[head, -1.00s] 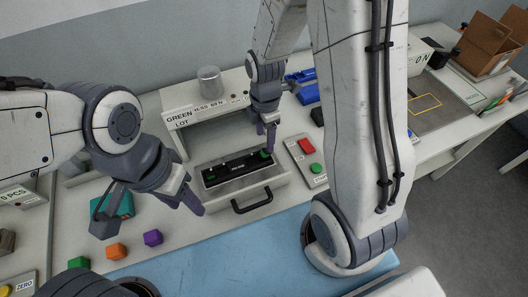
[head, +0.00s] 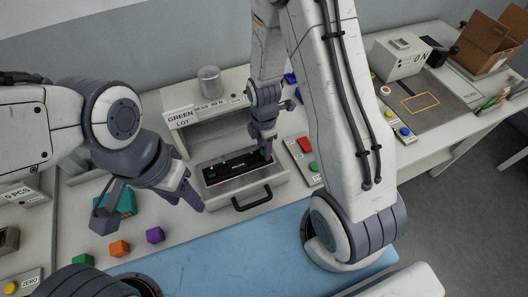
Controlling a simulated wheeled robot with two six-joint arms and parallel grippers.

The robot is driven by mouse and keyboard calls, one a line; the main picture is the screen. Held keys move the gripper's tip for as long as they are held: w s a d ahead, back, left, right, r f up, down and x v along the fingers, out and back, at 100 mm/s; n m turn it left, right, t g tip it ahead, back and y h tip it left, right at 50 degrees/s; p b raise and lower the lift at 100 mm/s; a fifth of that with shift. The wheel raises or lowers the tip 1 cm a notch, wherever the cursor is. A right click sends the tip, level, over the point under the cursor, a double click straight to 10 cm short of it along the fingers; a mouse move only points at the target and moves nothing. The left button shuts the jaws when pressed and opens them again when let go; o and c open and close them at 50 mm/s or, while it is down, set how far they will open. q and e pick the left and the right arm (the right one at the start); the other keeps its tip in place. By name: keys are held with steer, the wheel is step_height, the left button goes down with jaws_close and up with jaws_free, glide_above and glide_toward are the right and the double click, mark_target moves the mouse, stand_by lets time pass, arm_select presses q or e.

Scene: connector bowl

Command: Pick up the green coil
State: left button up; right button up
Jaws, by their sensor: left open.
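My left gripper (head: 187,196) is open and empty, left of the drawer and above the table.
A green block (head: 82,260), an orange block (head: 120,248) and a purple block (head: 155,235) lie front left, near a teal container (head: 126,203). A metal cylinder (head: 209,80) stands on the fixture labelled GREEN LOT. The blue mat (head: 225,245) is largely clear.

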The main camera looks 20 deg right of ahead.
jaws_close()
steer(key=shift+r, duration=0.2)
